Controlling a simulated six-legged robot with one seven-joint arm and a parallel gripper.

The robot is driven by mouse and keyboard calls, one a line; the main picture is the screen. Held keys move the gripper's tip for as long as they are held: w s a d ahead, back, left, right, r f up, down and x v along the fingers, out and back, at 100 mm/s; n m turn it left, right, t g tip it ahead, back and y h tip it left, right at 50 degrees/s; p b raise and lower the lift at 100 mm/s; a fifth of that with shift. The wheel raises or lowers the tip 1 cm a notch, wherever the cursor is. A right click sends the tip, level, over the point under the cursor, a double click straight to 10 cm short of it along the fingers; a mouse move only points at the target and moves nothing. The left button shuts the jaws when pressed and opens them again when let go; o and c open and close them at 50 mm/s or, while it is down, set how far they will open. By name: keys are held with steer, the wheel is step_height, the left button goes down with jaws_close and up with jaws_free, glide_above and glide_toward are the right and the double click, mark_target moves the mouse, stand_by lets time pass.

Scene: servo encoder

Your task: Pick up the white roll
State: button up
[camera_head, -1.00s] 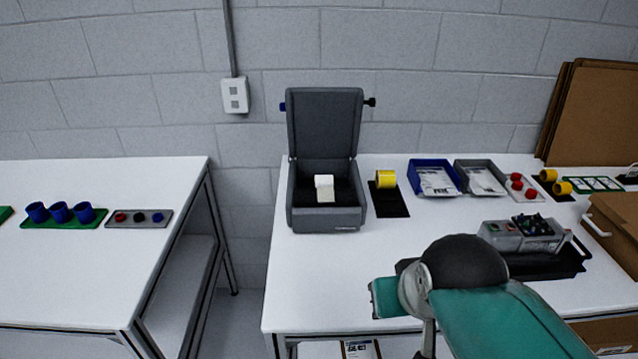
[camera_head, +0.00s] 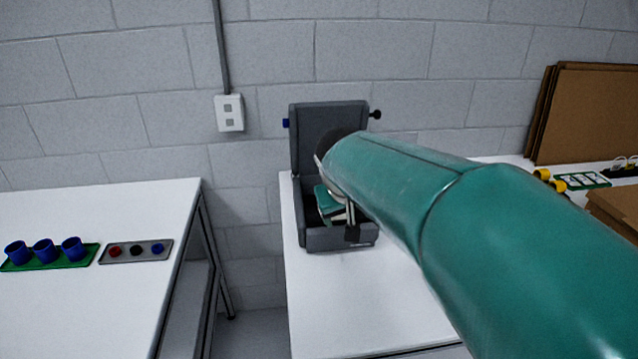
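The open grey box (camera_head: 312,240) stands on the right-hand table with its lid (camera_head: 308,120) raised. My green arm reaches across from the lower right, and its end is over the box. My gripper (camera_head: 350,228) is down at the box's front inner side, mostly hidden by my own wrist. A dark finger-like part shows near the box's front wall. The white roll is not clearly seen; a small pale patch shows beside my gripper inside the box, and I cannot tell if it is the roll. I cannot tell whether the gripper is open or shut.
My arm hides much of the right table (camera_head: 325,310). Yellow rolls (camera_head: 548,178) and a green-framed tray (camera_head: 585,181) show at its far right, near cardboard sheets (camera_head: 585,115). The left table holds blue cups (camera_head: 45,250) and a grey button tray (camera_head: 137,251). A gap separates the tables.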

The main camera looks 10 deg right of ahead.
steer(key=w+d+f+m+t+y, duration=0.1)
steer(key=w+f, duration=0.3)
steer(key=w, duration=0.8)
steer(key=w+d+f+y, duration=0.1)
steer(key=w+f+y, duration=0.15)
steer(key=w, duration=0.95)
steer(key=shift+h, duration=0.45)
steer(key=x, duration=0.9)
steer(key=shift+a+x, duration=0.15)
steer(key=shift+x, duration=1.15)
steer(key=shift+a+x, duration=0.15)
steer(key=shift+x, duration=1.2)
steer(key=shift+s, duration=0.15)
steer(key=shift+c, duration=0.2)
steer(key=c, duration=1.1)
